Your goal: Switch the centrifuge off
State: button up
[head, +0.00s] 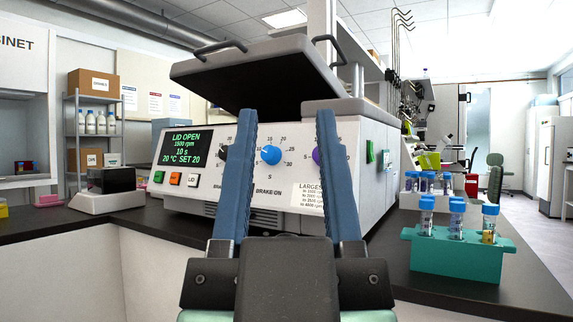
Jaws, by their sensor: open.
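The centrifuge (215,196) stands on the dark bench in the head view, with its lid (250,70) raised. Its lit display (187,146) reads LID OPEN, 1500 rpm, 10 s, 20 °C SET 20. Green (158,177), orange (175,179) and white LID (193,180) buttons sit below it. A blue knob (271,155) shows between my fingers; a black knob (222,152) and a purple knob (316,155) are partly hidden by them. A green switch-like part (370,152) is on the right side wall. My gripper (285,113) is open and empty in front of the panel.
A teal rack (455,258) with several blue-capped tubes stands at the right on the bench (400,285). More tubes stand behind it. A small white device with a dark top (108,195) is left of the centrifuge. Bench space in front is partly hidden by my gripper.

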aim_at(371, 155)
jog(key=l+u, duration=0.35)
jog(key=i+l+u, duration=0.1)
jog(key=u, duration=0.25)
jog(key=l+u, duration=0.3)
jog(key=l, duration=0.45)
jog(key=k+l+u, duration=0.15)
jog(key=l, duration=0.7)
jog(key=k+l+u, duration=0.15)
jog(key=l, duration=0.65)
jog(key=k+l+u, duration=0.15)
jog(key=l, duration=0.25)
jog(key=k+l, duration=0.1)
jog(key=l, duration=0.3)
jog(key=k+l, duration=0.1)
jog(key=l, duration=0.25)
jog(key=k+l, duration=0.1)
jog(key=l, duration=0.3)
jog(key=k+l, duration=0.1)
jog(key=l, duration=0.25)
